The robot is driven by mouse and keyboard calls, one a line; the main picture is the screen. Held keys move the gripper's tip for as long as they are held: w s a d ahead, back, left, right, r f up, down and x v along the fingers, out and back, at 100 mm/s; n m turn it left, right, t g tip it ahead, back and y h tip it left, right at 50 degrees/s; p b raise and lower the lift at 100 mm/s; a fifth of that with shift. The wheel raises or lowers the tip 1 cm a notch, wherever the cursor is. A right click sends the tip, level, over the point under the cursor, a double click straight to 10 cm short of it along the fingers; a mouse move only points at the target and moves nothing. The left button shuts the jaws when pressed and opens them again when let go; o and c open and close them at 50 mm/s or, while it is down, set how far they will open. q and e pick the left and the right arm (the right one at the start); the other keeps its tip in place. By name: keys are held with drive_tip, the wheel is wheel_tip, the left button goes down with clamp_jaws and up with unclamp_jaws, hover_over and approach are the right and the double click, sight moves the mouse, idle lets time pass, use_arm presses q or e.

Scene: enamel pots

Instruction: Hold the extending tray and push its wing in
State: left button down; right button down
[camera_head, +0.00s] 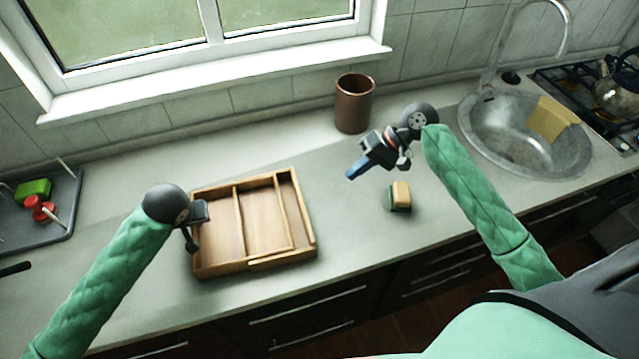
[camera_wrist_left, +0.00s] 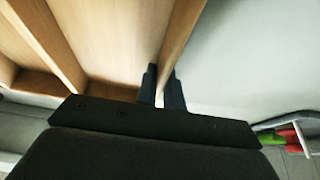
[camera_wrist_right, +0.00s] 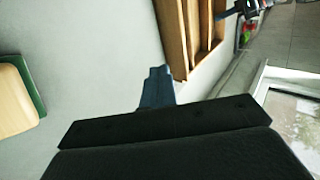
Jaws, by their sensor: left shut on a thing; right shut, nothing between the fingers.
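The wooden extending tray (camera_head: 262,262) lies on the counter left of the middle in the head view. It has several compartments, and a narrow wing section (camera_head: 296,205) is on its right side. My left gripper (camera_head: 192,240) is at the tray's left side; in the left wrist view its fingers (camera_wrist_left: 162,88) are shut on the tray's wall (camera_wrist_left: 181,45). My right gripper (camera_head: 352,175) is shut and empty above the counter, right of the tray and apart from it. In the right wrist view its blue fingertips (camera_wrist_right: 156,85) show beside the tray's edge (camera_wrist_right: 172,38).
A brown cup (camera_head: 354,104) stands behind, near the wall. A sponge (camera_head: 400,196) with a green side lies on the counter below my right gripper. The sink (camera_head: 520,140) is at the right, a grey rack (camera_head: 62,212) at the far left. The counter between tray and sponge is clear.

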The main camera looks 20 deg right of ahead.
approach(299, 212)
drive_tip(key=shift+d+f, duration=0.45)
drive_tip(key=shift+f, duration=0.25)
drive_tip(key=shift+w+a, duration=0.1)
drive_tip(key=shift+a, duration=1.8)
drive_tip(key=a, duration=0.4)
drive_tip(key=shift+w+a+r, duration=0.1)
drive_tip(key=shift+w+a, duration=0.05)
drive_tip(key=shift+a, duration=0.1)
use_arm(q)
drive_tip(key=shift+d, duration=0.1)
use_arm(e)
drive_tip(key=shift+a, duration=0.1)
